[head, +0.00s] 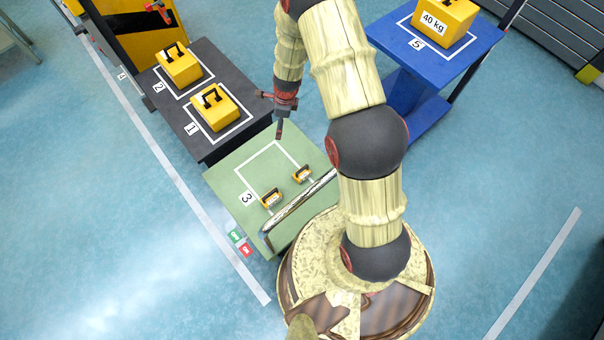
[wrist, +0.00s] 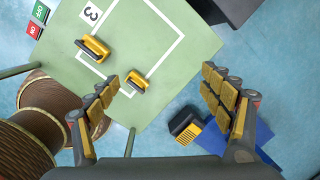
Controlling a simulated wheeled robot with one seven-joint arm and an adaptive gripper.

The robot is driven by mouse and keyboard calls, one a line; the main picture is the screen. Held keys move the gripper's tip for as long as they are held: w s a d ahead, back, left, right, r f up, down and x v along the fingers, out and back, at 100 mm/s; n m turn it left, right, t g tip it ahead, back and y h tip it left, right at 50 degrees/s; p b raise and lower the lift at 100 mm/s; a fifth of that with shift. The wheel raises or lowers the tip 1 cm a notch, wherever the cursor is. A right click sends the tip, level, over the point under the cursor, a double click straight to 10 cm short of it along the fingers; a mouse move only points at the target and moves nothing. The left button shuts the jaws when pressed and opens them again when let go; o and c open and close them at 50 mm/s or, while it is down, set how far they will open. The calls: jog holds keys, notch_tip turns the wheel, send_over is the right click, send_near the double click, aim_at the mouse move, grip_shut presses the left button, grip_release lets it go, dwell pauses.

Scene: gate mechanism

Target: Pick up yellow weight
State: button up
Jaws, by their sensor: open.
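Two small yellow weights with dark handles, a left one (head: 271,198) and a right one (head: 302,174), stand on the green table (head: 227,180) marked 3. Both show in the wrist view, one by the label (wrist: 94,49) and one nearer the middle (wrist: 138,81). Larger yellow weights stand on the dark table, at spot 1 (head: 214,108) and spot 2 (head: 180,67). A yellow weight marked 40 kg (head: 444,22) stands on the blue cart. My gripper (head: 270,115) is open and empty above the far part of the green table. Its spread fingers (wrist: 163,78) touch no weight.
The dark table (head: 205,148) adjoins the green table's far side. The blue cart (head: 400,38) marked 5 stands to the right. A metal bar (head: 300,202) runs along the green table's near edge. Green and red tags (head: 240,242) lie beside it. Open floor surrounds the furniture.

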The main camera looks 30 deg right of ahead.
jog(key=s+d+f+m, duration=0.1)
jog(key=s+f+m, duration=0.2)
jog(key=f, duration=0.5)
jog(key=s+d+f+m+g, duration=0.1)
jog(key=s+f+m, duration=0.2)
jog(key=f, duration=0.6)
jog(key=s+d+f+m, duration=0.1)
jog(key=s+f+m, duration=0.1)
jog(key=f, duration=0.6)
jog(key=shift+s+d+f+m+g+h, duration=0.2)
jog(key=shift+s, duration=0.2)
jog(key=shift+s+d+f+m+g+h, duration=0.2)
jog(key=shift+s, duration=0.15)
jog(key=f+b, duration=0.1)
jog(key=f, duration=0.1)
jog(key=f+b, duration=0.2)
jog(key=f, duration=0.1)
jog(key=shift+s+a+f, duration=0.15)
jog(key=shift+s+f, duration=0.05)
jog(key=shift+f, duration=0.1)
jog(key=c, duration=0.3)
grip_shut()
